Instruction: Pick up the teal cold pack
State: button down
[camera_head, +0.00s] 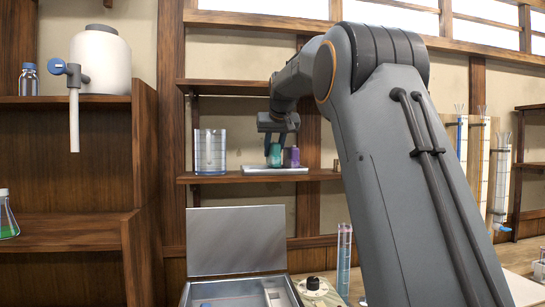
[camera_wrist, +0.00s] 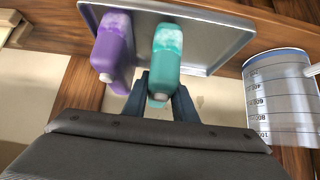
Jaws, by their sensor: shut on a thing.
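The teal cold pack (camera_wrist: 166,62) stands at the edge of a metal tray (camera_wrist: 225,38) in the wrist view, between the fingers of my gripper (camera_wrist: 162,92). My gripper is shut on it. In the head view the teal pack (camera_head: 275,154) shows just below my gripper (camera_head: 275,145), over the tray (camera_head: 262,171) on the wooden shelf. I cannot tell whether the pack still touches the tray. A purple pack (camera_wrist: 112,48) stands close beside the teal one, and it also shows in the head view (camera_head: 292,157).
A clear graduated beaker (camera_head: 210,152) stands on the shelf left of the tray; it is close on the right in the wrist view (camera_wrist: 282,95). An open metal-lidded box (camera_head: 237,240) sits below. A white tank (camera_head: 101,62) with a tap is at upper left.

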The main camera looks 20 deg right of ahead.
notch_tip(320, 180, up, 6)
jog(key=shift+f, duration=0.25)
jog(key=s+a+b, duration=0.2)
jog(key=s+b, duration=0.1)
jog(key=s, duration=0.6)
jog(key=s+a+b, duration=0.2)
jog(key=s+b, duration=0.2)
jog(key=s, duration=0.6)
